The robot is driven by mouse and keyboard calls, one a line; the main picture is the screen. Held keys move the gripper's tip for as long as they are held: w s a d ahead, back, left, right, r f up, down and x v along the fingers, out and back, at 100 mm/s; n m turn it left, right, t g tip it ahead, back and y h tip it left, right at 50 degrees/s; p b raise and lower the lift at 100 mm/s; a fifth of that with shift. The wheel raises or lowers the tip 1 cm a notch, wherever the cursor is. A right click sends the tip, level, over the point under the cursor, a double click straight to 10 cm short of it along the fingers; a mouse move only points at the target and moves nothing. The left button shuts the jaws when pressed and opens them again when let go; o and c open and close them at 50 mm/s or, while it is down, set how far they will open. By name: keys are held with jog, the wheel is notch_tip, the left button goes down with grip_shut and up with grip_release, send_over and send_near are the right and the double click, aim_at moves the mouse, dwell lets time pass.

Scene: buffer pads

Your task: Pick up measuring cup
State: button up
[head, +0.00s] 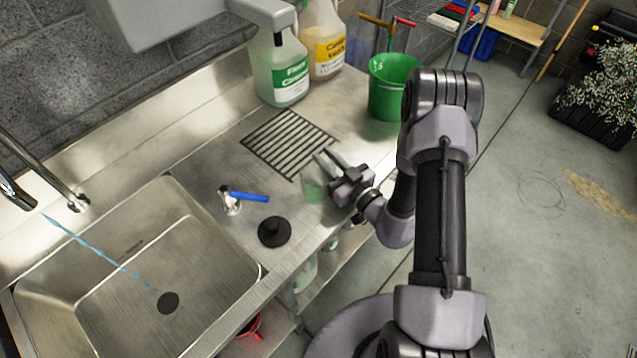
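A small clear, faintly green-tinted vessel (313,191), which looks like the measuring cup, stands on the steel counter near its front edge. My gripper (323,153) is just above and to the right of it in the picture, with its fingers pointing up and left. The two fingers show a gap between them, and nothing is seen held there. The gripper partly hides the cup's right side. I cannot tell whether they touch.
The steel counter (190,150) holds a sink (185,235) at left, a black stopper (274,232), a blue-handled fitting (232,200) and a drain grate (288,142). Cleaner jugs (279,72) (323,40) and a green bucket (385,95) stand at the back. Open floor (540,190) lies right.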

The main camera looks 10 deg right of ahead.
grip_shut()
dwell(1.4)
